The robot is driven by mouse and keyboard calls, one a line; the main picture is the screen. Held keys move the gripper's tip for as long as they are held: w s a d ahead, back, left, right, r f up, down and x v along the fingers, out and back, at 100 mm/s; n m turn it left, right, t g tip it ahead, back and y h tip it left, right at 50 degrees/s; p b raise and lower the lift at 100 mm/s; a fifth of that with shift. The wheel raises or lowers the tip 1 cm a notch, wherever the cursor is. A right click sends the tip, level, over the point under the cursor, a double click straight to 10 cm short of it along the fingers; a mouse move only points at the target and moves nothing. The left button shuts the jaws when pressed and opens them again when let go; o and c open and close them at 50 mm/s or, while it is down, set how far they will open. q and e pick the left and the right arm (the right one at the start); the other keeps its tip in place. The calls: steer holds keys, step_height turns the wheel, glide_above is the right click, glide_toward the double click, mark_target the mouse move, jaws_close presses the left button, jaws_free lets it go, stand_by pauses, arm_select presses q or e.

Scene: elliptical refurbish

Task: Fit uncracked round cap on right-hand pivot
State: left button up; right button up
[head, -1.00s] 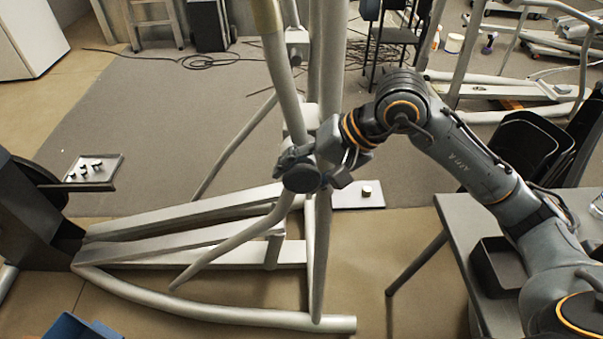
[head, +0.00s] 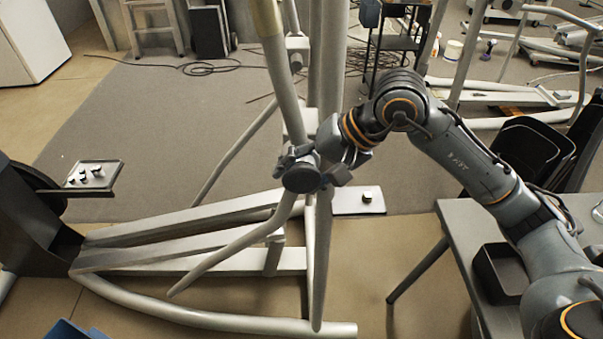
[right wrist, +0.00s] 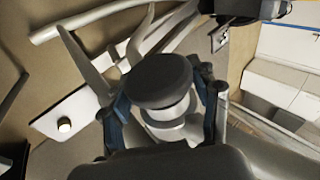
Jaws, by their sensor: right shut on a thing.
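A dark grey round cap (head: 302,178) is at the right gripper (head: 311,165), in front of the pale upright tubes of the elliptical (head: 322,85). In the right wrist view the cap (right wrist: 158,80) has a smooth dark face with no crack that I can see. A pale cylinder (right wrist: 168,112) shows directly below it. The two fingers of my right gripper (right wrist: 163,104) close in from both sides around the cap and cylinder. Whether the cap is seated on the pivot is hidden. My left gripper is not in view.
A tray (head: 112,170) at the left holds several small parts. A table with a black bin (head: 499,272) stands at the right. Carpet behind the elliptical is mostly clear.

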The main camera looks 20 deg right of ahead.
steer(key=shift+w+d+b, duration=0.2)
steer(key=shift+w+b, duration=0.15)
steer(key=shift+w, duration=0.25)
stand_by(0.8)
steer(key=o, duration=1.8)
steer(key=shift+w, duration=0.1)
steer(key=v, duration=1.2)
steer(key=shift+f, duration=0.1)
